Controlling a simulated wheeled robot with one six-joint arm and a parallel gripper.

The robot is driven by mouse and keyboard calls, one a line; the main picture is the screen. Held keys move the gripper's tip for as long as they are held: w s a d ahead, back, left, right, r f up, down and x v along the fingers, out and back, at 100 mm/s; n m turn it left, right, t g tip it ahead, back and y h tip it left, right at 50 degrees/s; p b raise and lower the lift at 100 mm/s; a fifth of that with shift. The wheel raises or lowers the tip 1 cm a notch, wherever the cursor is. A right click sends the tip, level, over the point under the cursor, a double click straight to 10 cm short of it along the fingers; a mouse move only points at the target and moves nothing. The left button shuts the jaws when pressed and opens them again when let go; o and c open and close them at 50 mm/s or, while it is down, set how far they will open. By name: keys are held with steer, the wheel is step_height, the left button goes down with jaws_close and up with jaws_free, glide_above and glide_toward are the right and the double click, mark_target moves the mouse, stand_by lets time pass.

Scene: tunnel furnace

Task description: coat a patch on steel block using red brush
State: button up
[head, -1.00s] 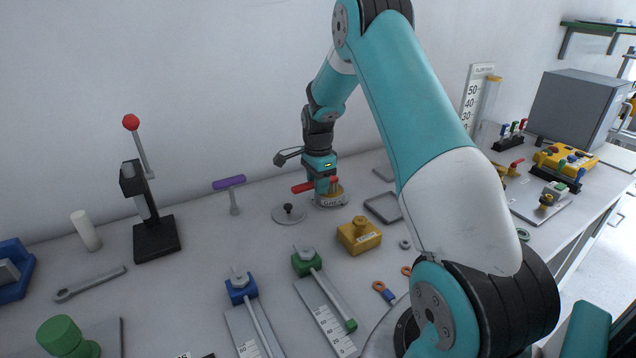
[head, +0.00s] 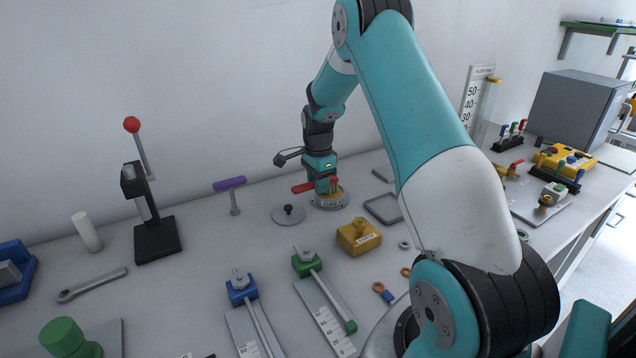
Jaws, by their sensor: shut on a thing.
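My gripper (head: 321,188) is at the back of the bench, pointing down at a round labelled pot (head: 330,203). It is shut on a red-handled thing, which I take to be the red brush (head: 303,188); its red part sticks out left of the jaws. More red shows right of the jaws, and I cannot tell whether it is the same thing. The brush's bristles are hidden in or behind the pot and jaws. A grey block (head: 9,273) sits in a blue holder at the left edge; I cannot tell whether it is the steel block.
A lid with a black knob (head: 289,215) lies left of the pot. A yellow labelled block (head: 359,237) is in front. A purple-topped T-handle (head: 230,185), a black lever press (head: 152,215) and a wrench (head: 92,285) stand or lie leftward. An empty shallow tray (head: 383,208) is right.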

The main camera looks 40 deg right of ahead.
steer(key=shift+r+p, duration=2.25)
steer(key=shift+r, duration=1.05)
